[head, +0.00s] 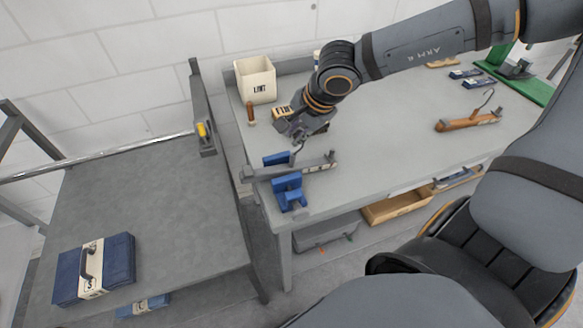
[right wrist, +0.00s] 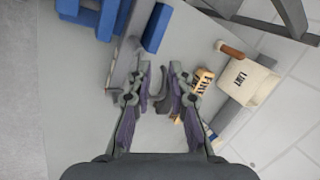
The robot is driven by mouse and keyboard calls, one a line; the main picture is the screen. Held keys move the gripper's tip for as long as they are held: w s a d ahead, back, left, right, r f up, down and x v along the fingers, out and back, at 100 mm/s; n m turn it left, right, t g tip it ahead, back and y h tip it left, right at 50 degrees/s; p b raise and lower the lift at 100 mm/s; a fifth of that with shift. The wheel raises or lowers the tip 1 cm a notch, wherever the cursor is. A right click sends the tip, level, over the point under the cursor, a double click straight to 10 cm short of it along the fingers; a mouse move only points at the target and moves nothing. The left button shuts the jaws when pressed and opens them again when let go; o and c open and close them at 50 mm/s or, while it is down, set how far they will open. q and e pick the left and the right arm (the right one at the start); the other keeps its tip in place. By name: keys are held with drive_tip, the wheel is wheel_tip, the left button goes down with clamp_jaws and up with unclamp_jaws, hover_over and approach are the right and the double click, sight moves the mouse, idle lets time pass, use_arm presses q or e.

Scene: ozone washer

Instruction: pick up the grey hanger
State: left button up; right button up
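The grey hanger (head: 308,167) lies across a blue stand (head: 289,191) at the table's near left corner, its hook sticking up. In the right wrist view the hanger's bar (right wrist: 121,66) is left of my fingers, and its hook (right wrist: 158,98) shows between them. My right gripper (head: 298,136) is just above the hook; in the right wrist view (right wrist: 160,70) its fingers are apart, and I cannot tell whether they touch the hook. My left gripper is not in view.
A white LINT bin (head: 256,80) and a brown-handled tool (head: 250,113) stand at the back left. A tan block (head: 283,112) sits near my gripper. A brown hanger (head: 468,121) lies to the right; the table's middle is clear. A lower grey bench (head: 150,215) is at left.

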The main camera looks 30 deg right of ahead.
drive_tip(key=shift+c, duration=1.2)
drive_tip(key=shift+w+a+f, duration=0.1)
drive_tip(key=shift+w+a, duration=0.05)
drive_tip(key=shift+w, duration=0.05)
clamp_jaws()
drive_tip(key=shift+s, duration=0.1)
